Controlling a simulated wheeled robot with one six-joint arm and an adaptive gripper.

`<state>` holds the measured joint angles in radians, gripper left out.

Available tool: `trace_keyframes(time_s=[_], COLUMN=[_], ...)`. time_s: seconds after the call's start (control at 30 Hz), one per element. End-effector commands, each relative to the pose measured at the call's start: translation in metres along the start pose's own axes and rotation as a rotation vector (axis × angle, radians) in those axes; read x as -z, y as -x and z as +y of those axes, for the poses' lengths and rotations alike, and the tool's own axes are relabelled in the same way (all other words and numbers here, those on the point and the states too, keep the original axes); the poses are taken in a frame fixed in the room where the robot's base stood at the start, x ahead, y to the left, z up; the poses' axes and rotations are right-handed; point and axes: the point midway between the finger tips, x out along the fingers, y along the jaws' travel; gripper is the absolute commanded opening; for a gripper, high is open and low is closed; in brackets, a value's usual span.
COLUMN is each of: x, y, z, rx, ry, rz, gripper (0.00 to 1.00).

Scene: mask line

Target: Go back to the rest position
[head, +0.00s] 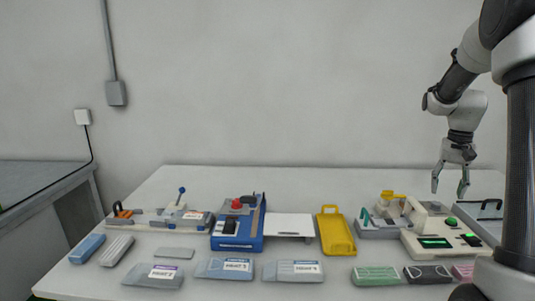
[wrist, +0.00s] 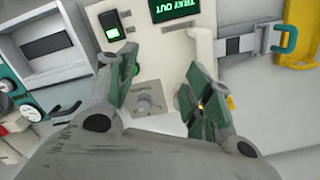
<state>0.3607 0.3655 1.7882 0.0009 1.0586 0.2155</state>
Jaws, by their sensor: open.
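My gripper (head: 451,178) is raised at the right of the head view, above the back right of the table. Its fingers point down and are spread apart, with nothing between them. In the wrist view my gripper (wrist: 160,95) is also open and empty. Below it shows a machine with a dial (wrist: 148,99), a green lit switch (wrist: 113,33) and a screen (wrist: 172,8) that reads "TRAY OUT". The gripper is clear of the machine. My arm covers part of the right side of the head view.
The white table (head: 320,178) bears a machine with a green display (head: 434,243), a yellow tray (head: 336,232), a blue device (head: 238,224) and a white plate (head: 288,225). Several mask packs, such as a green one (head: 376,275), lie along the front.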

Motion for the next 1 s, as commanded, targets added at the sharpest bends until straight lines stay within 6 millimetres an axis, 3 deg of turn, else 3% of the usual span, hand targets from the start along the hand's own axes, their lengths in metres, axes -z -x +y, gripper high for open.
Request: trace_keyframes(time_s=[0.23, 0.4, 0.53, 0.7, 0.87, 1.0], x=[-0.127, -0.211, -0.263, -0.302, -0.311, -0.313], y=[0.043, 0.053, 0.053, 0.058, 0.075, 0.077], z=[-0.01, -0.008, -0.003, 0.0, -0.005, -0.009], rx=[0.008, 0.02, 0.037, 0.069, 0.099, 0.105], ry=[0.238, 0.376, 0.45, 0.516, 0.554, 0.571], rz=[0.077, 0.157, 0.232, 0.337, 0.425, 0.437], gripper=[0.51, 0.51, 0.51, 0.51, 0.51, 0.51])
